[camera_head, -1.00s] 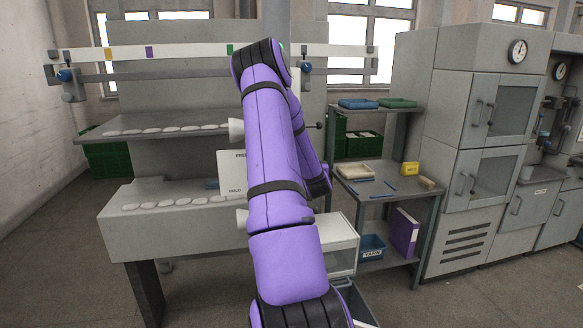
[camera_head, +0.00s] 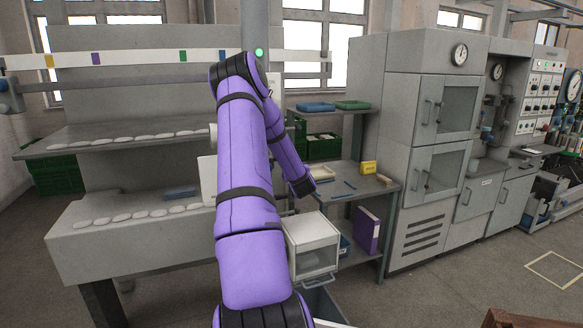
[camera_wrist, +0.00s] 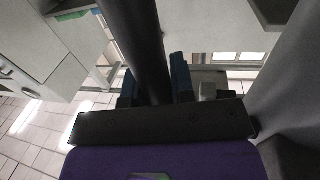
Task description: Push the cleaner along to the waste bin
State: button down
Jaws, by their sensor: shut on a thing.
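The cleaner appears to be the grey upright column (camera_head: 253,25) with a green light, at the rail (camera_head: 120,58) above the winder in the head view. My arm hides its lower part. In the wrist view my gripper (camera_wrist: 155,85) has blue fingers on either side of a dark round bar (camera_wrist: 135,40), and is shut on it. I take the bar to be part of the cleaner, but their join is not visible. My gripper is hidden behind my arm in the head view. I cannot tell for sure which thing is the waste bin; a white box with a handle (camera_head: 312,248) stands right of my arm.
The winder's lower shelf (camera_head: 110,245) holds several pale pieces. Right of my arm stand a shelf rack (camera_head: 375,190) with trays and a purple binder (camera_head: 367,230), then grey cabinets (camera_head: 425,170). Floor at the right (camera_head: 470,290) is open, with a brown edge (camera_head: 500,318) at the bottom.

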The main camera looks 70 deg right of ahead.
jog(key=c, duration=1)
grip_release()
jog(key=shift+s+d, duration=0.2)
jog(key=shift+s, duration=0.1)
jog(key=shift+o, duration=0.2)
jog(key=shift+a, duration=0.1)
jog(key=v, duration=1)
jog(key=shift+a, duration=0.3)
